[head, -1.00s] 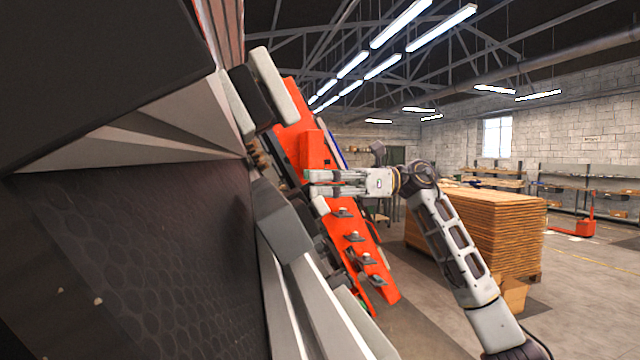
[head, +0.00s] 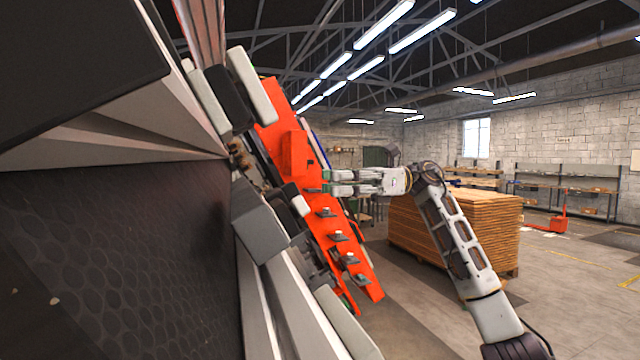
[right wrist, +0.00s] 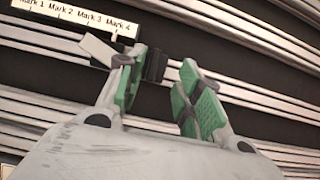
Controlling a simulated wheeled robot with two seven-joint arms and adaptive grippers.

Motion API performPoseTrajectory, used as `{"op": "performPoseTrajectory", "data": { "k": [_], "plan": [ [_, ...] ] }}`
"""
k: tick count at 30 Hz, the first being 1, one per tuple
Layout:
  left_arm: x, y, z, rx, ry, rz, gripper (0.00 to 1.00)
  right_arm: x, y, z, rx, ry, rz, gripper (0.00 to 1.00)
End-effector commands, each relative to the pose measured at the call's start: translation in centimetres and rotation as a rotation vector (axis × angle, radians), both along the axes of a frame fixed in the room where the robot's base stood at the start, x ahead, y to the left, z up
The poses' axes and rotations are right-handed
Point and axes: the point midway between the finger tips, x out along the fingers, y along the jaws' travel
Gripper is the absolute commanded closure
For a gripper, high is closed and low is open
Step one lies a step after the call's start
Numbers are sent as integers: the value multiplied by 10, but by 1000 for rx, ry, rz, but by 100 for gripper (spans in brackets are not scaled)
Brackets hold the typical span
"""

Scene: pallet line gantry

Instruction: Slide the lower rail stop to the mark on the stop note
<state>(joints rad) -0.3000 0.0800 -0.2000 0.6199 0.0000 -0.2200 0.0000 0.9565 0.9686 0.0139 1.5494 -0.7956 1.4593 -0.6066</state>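My right gripper (head: 330,182) is at the right edge of a tilted red panel in the head view. In the right wrist view, its two green-padded fingers (right wrist: 167,92) are apart with a clear gap. Light metal rails (right wrist: 265,100) run behind them. A white scale strip (right wrist: 72,16) reading Mark 1 to Mark 4 lies at the upper left. A light grey plate (right wrist: 98,48) and a dark block (right wrist: 156,65) show by the left finger, below Mark 4; I cannot tell whether they are the lower rail stop. I cannot make out the stop note. My left gripper is out of view.
The red panel (head: 299,155) carries several dark knobs (head: 338,236). A large dark surface (head: 120,255) fills the left of the head view. A stack of boards (head: 455,235) stands behind my right arm, with open floor (head: 585,275) to the right.

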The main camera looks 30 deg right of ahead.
Motion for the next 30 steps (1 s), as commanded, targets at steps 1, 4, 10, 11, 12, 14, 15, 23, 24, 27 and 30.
{"op": "performPoseTrajectory", "data": {
  "k": [1, 4, 10, 11, 12, 14, 15, 23, 24, 27, 30],
  "plan": [
    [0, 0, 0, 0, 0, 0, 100, -1, -8, 0, 1, 1, -4, 64],
    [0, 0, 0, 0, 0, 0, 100, -4, -20, 0, 1, 1, -2, 64],
    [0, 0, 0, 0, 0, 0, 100, -8, -35, 0, 1, 1, -2, 64],
    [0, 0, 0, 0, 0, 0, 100, -8, -37, 0, 1, 0, -2, 64],
    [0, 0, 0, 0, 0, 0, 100, -8, -38, 0, 1, 0, -2, 64],
    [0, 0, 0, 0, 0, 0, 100, -8, -39, 0, 1, 0, -2, 64],
    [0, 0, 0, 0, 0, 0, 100, -9, -39, 0, 1, 0, -2, 64],
    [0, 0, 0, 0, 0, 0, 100, -9, -39, 0, 1, 0, -1, 64],
    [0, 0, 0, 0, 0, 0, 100, -9, -39, 0, 1, 0, -1, 64],
    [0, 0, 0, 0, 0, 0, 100, -9, -39, 0, 1, 0, -1, 64],
    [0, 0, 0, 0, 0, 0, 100, -9, -39, 0, 1, 0, -1, 64]
  ]
}}
